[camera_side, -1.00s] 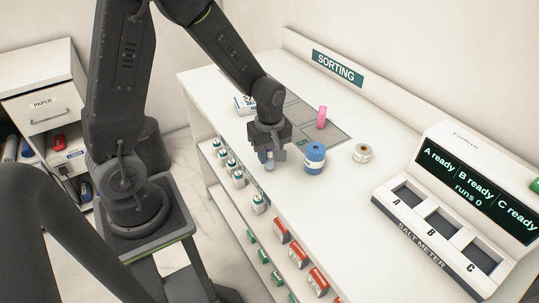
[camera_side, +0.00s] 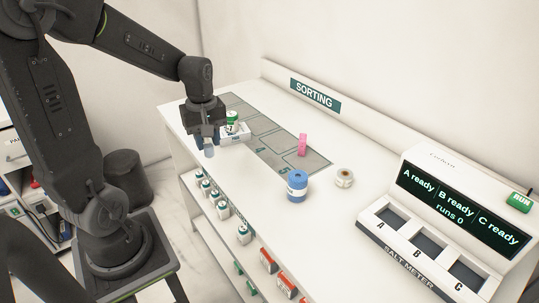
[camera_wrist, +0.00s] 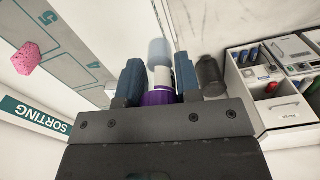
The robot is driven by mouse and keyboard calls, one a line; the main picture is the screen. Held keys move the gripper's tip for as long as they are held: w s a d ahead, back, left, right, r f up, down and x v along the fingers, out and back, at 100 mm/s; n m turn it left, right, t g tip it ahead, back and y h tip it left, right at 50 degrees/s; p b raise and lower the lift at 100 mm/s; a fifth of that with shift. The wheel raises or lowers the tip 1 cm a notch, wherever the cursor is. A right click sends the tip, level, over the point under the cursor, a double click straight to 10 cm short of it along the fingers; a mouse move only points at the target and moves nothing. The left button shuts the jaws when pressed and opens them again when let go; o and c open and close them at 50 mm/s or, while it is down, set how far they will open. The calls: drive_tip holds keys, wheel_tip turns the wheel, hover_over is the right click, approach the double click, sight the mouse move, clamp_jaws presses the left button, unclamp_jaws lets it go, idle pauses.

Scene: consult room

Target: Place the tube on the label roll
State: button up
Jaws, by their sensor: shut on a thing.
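My gripper (camera_side: 207,137) is shut on a tube (camera_side: 209,151) and holds it up near the left, front edge of the counter. In the wrist view the tube (camera_wrist: 160,76) sits between the two blue fingers, with a purple cap near the palm, a white band and a pale clear end pointing away. A small white roll with a hole (camera_side: 344,177), which looks like the label roll, lies on the counter well to the right of my gripper. It is not in the wrist view.
A pink piece (camera_side: 303,144) stands on the grey numbered mat (camera_side: 317,161). The salt meter (camera_side: 440,236) stands at right.

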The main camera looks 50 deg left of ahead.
drive_tip(key=shift+w+a+r, duration=0.1)
drive_tip(key=shift+w+r, duration=0.05)
drive_tip(key=shift+w, duration=0.15)
drive_tip(key=w+d+r, duration=0.1)
drive_tip(key=w+r, duration=0.2)
drive_tip(key=w, duration=1)
hover_over(345, 173)
drive_tip(key=shift+m, duration=0.3)
wheel_tip(345, 173, down, 6)
drive_tip(key=shift+d+f, duration=0.1)
drive_tip(key=shift+f, duration=2)
drive_tip(key=shift+f, duration=0.15)
drive_tip(key=o, duration=0.9)
